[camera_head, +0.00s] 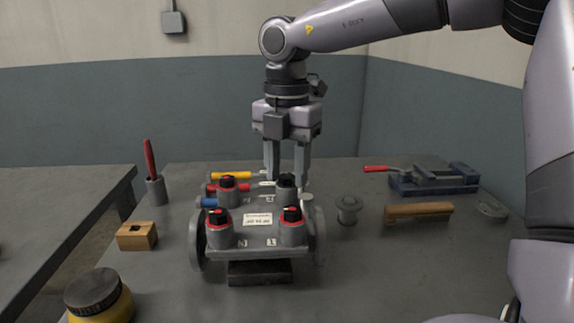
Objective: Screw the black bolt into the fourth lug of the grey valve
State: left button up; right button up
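The grey valve (258,239) lies on the bench with a label on top and a lug near each corner. The front left lug (219,237), front right lug (292,235) and back left lug (228,193) each carry a black-topped bolt with a red ring. The black bolt (287,180) stands upright at the back right lug, with no red ring visible; how deep it sits I cannot tell. My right gripper (286,177) points straight down there. Its fingers are apart, one to each side of the bolt in the picture, with gaps visible. My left gripper is out of view.
Screwdrivers with yellow (231,175), red and blue handles lie behind the valve. A grey flanged part (348,208), a brush (419,211) and a blue vise (433,180) are to the right. A wooden block (137,236), a pen cup (157,191) and a yellow jar (101,301) are left.

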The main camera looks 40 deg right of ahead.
jog(key=shift+r+n+p, duration=0.15)
jog(key=shift+n+p, duration=0.25)
jog(key=shift+n, duration=0.5)
jog(key=n+p, duration=0.1)
jog(key=n, duration=0.3)
jog(key=shift+n, duration=0.4)
jog(key=n+p, duration=0.1)
jog(key=n, duration=0.4)
jog(key=shift+w+p, duration=0.1)
jog(key=shift+p, duration=0.3)
jog(key=n+p, duration=0.1)
jog(key=n, duration=0.2)
jog(key=shift+d, duration=0.1)
jog(key=n, duration=0.2)
jog(key=shift+n, duration=0.3)
jog(key=shift+n+p, duration=0.55)
jog(key=shift+n, duration=0.65)
jog(key=n, duration=0.3)
jog(key=shift+p, duration=0.35)
jog(key=shift+n, duration=0.7)
